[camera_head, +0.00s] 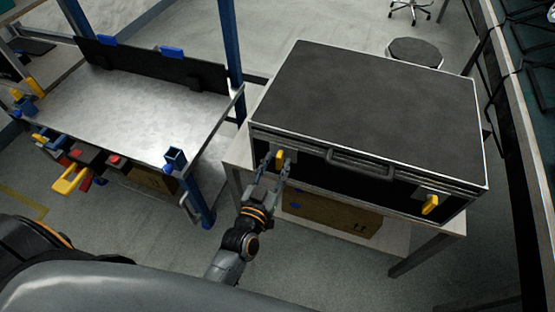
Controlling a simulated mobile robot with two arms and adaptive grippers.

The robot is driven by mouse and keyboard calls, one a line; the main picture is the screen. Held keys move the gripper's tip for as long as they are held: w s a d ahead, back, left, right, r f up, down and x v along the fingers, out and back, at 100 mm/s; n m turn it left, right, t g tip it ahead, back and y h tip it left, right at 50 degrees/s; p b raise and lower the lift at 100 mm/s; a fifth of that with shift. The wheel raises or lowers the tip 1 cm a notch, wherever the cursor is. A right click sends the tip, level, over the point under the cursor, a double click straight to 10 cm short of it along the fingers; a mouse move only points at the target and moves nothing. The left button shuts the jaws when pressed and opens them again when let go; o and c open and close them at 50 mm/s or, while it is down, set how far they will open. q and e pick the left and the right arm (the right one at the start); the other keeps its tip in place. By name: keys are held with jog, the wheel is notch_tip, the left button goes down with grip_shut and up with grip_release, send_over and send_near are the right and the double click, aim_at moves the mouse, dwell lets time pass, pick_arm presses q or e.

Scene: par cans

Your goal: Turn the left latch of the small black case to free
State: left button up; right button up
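The black case (370,98) lies closed on a white table at the right, its front facing me. Its left latch (280,156) is a yellow lever on the front side, left of the handle (360,163). Its right latch (430,204) is a yellow lever, tilted, near the front right corner. My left gripper (275,162) is at the left latch, one finger on each side of the yellow lever. The fingers look apart; I cannot tell whether they touch the lever. My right gripper is not in view.
A metal workbench (140,100) with blue posts stands at the left, with tools along its front edge. A cardboard box (330,213) sits under the case on a lower shelf. A round black stool (415,52) stands behind the case. Floor is clear between bench and case table.

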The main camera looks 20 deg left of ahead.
pick_arm(q)
jog(key=shift+w, duration=0.8)
grip_shut()
